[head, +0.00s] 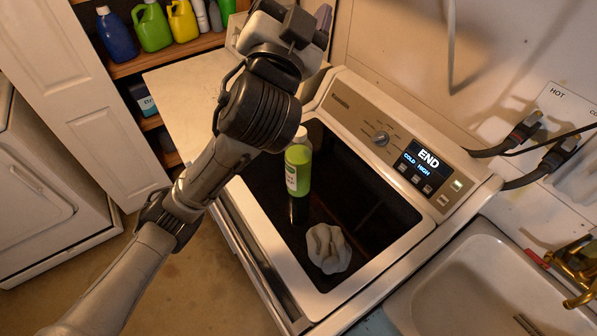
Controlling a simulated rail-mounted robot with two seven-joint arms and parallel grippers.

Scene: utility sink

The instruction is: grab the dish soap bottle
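A green bottle with a white cap and a pale label (298,168), which looks like the dish soap bottle, stands upright on the dark glass lid of the washer (375,205). My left arm comes in from the lower left and passes just to the left of the bottle. My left gripper (290,24) is at the top of the view, beyond the bottle and apart from it. Its fingertips are not clear, so I cannot tell whether it is open or shut. My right gripper is not in view.
A crumpled pale cloth (327,248) lies on the lid near the bottle. The washer's control panel (400,140) runs behind it. A sink (490,285) with a brass faucet (577,265) is at right. Shelves at upper left hold blue (115,35), green (152,27) and yellow (183,21) jugs.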

